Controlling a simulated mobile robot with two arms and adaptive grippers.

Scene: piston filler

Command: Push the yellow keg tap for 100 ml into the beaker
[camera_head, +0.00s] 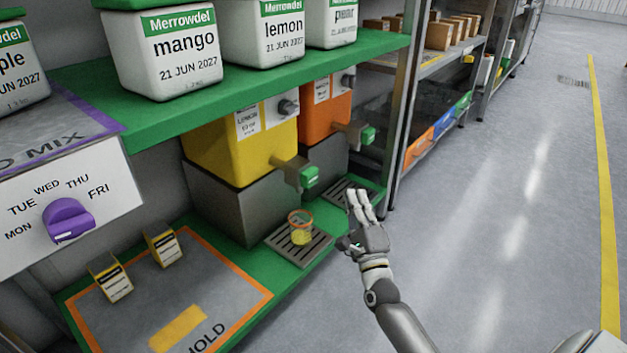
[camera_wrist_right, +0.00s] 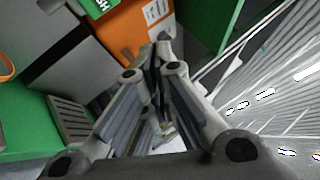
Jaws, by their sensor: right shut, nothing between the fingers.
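The yellow keg (camera_head: 242,148) sits on a grey block under the green shelf in the head view. Its tap has a green push end (camera_head: 309,176) facing the aisle. The beaker (camera_head: 301,230), orange-rimmed with some yellow liquid inside, stands on the drip grate below that tap. My right gripper (camera_head: 360,198) is shut and empty, to the right of the yellow keg's tap and apart from it. In the right wrist view its fingers (camera_wrist_right: 158,52) meet with nothing between them. My left gripper is not in view.
An orange keg (camera_head: 326,112) with its own tap (camera_head: 366,136) stands behind the yellow one. Labelled tubs (camera_head: 180,52) line the green shelf above. A dial panel (camera_head: 70,212) and a bordered mat (camera_head: 185,285) lie to the left. The aisle floor at right is clear.

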